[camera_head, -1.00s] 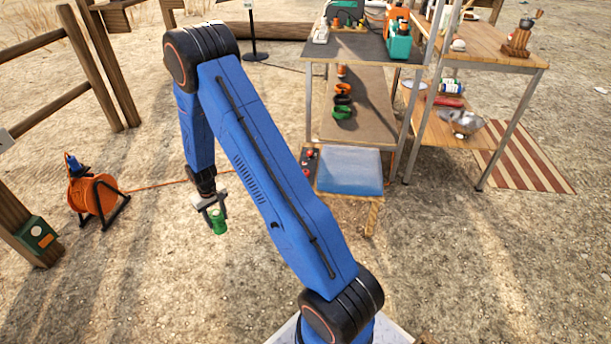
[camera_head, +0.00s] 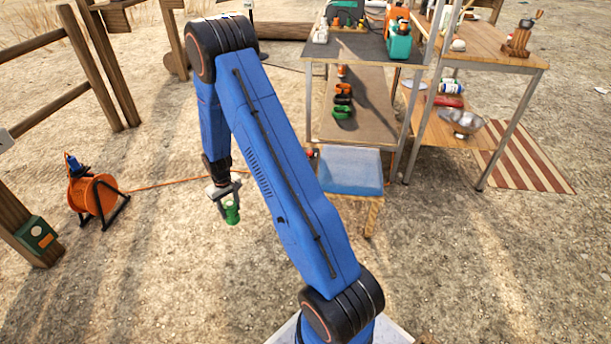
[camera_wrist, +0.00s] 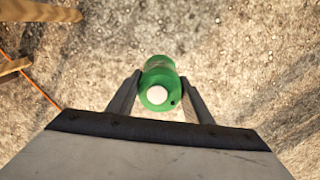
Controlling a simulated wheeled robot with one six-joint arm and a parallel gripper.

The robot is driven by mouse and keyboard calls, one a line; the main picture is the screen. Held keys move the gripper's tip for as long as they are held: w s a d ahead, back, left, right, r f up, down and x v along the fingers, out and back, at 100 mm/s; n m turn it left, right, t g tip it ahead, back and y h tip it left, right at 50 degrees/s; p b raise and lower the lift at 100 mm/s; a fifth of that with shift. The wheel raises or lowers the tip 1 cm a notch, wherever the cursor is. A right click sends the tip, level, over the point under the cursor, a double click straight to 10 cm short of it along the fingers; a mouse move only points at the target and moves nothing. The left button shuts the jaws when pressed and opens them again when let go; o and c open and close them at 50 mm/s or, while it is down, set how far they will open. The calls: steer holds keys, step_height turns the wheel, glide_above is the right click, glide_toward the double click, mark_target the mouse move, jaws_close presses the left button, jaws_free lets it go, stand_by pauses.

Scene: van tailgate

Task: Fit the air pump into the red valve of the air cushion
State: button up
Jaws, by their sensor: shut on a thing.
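My gripper (camera_head: 226,196) is shut on a green cylinder, which looks like the air pump (camera_head: 232,213), and holds it above the bare ground. In the wrist view the green pump (camera_wrist: 158,84) sits between the two fingers, its round end with a pale disc facing the camera. The blue cushion (camera_head: 350,171) lies on a low wooden stand to the right of my gripper, apart from it.
A metal-legged table (camera_head: 420,58) with a lower shelf stands behind the cushion, and a wooden shelf unit (camera_head: 520,62) is to its right. An orange cable reel (camera_head: 97,197) with its cable lies at left. The ground around my gripper is clear.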

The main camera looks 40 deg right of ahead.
steer(key=shift+s+d+r, duration=0.7)
steer(key=shift+d+r, duration=0.65)
steer(key=shift+d, duration=5.1)
steer(key=shift+s+d+r, duration=0.75)
steer(key=shift+d+r, duration=0.65)
steer(key=shift+d, duration=5.1)
steer(key=shift+s+d+r, duration=0.7)
steer(key=shift+d+r, duration=0.65)
steer(key=shift+d, duration=5.1)
steer(key=shift+f, duration=1.1)
